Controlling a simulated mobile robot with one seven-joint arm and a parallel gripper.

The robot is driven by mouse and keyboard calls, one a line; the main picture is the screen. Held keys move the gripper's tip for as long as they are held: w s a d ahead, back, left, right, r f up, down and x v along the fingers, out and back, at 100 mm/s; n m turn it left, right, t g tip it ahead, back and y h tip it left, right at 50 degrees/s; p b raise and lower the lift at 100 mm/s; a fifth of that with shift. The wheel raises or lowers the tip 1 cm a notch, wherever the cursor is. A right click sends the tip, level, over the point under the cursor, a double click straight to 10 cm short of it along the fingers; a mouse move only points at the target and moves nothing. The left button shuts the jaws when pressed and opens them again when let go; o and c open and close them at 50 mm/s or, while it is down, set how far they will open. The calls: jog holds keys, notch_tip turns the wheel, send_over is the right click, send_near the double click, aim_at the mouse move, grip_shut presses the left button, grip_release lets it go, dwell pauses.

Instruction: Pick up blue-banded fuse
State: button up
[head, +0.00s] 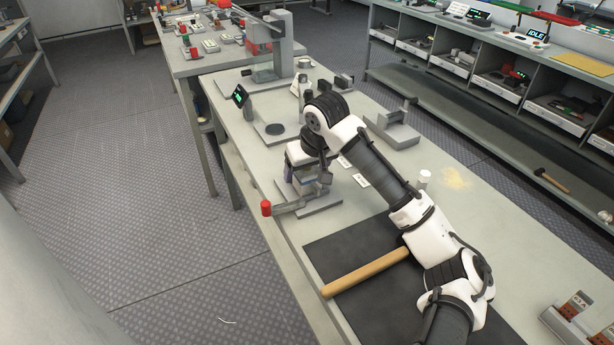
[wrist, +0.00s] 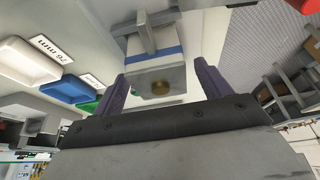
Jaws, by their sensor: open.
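My gripper (wrist: 163,86) is open, with one purple finger on each side of the fuse and a visible gap on both sides. A grey clamp-like piece (wrist: 148,33) stands against the fuse's far side. In the head view my gripper (head: 308,172) is at a grey fixture (head: 318,203) near the bench's left edge. My wrist largely hides the fuse there.
A red-knobbed lever (head: 266,208) juts from the fixture over the bench edge. A wooden-handled tool (head: 365,272) lies on a black mat (head: 345,246). A white cylinder (head: 424,178) stands to the right. White (wrist: 27,62) and blue (wrist: 66,84) trays show in the wrist view.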

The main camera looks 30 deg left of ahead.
jog(key=c, duration=1.5)
jog(key=shift+r, duration=0.15)
